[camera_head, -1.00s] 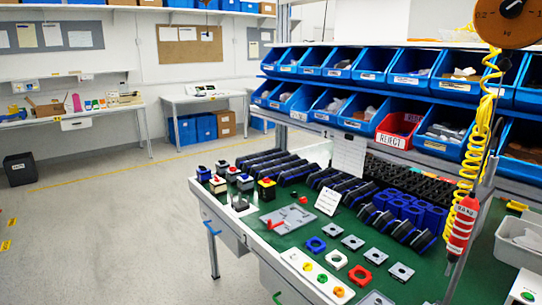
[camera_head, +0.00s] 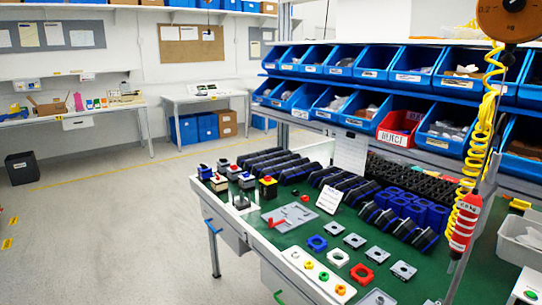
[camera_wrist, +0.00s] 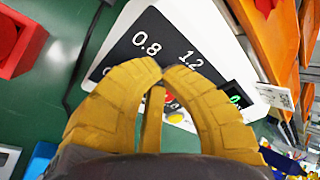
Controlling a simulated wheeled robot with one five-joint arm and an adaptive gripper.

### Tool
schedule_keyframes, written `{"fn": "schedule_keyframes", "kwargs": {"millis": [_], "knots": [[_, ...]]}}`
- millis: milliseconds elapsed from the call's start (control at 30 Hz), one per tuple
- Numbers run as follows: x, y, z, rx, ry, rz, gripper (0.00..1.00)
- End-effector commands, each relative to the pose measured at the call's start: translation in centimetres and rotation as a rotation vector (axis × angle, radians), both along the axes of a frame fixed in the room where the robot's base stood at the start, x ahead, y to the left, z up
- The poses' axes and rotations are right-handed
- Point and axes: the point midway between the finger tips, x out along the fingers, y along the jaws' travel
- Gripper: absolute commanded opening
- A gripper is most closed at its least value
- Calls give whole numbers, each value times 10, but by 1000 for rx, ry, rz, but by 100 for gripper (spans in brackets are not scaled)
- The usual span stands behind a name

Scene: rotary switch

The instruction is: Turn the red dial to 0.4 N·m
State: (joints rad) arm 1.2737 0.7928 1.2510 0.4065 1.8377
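In the wrist view, my gripper (camera_wrist: 163,73) has two yellow-brown fingers whose tips nearly meet, with only a narrow gap and nothing clearly held between them. Beyond the fingers is a white device with a dark dial face (camera_wrist: 125,52) marked 0.8 and 1.2; other marks are covered. A small red part (camera_wrist: 168,96), possibly the red dial, shows between the fingers, mostly hidden. Its pointer and the 0.4 mark cannot be made out. A small display with green digits (camera_wrist: 235,98) is partly visible at the right of the face. The head view does not show my gripper.
In the wrist view, a red block (camera_wrist: 20,45) lies left on the green surface, and orange bins (camera_wrist: 268,30) stand right. In the head view, the green bench holds several switches, coloured square parts and a grey plate (camera_head: 290,217).

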Motion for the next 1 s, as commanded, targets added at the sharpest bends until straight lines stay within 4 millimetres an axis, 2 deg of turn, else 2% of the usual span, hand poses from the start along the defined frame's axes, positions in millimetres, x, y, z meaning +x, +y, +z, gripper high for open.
{"fn": "schedule_keyframes", "kwargs": {"millis": [33, 233, 1000], "knots": [[-1, 1, -5, 7, 2, -1, 0], [0, 4, -7, 9, 2, 0, 0], [0, 8, -9, 9, 1, 2, 0]]}}
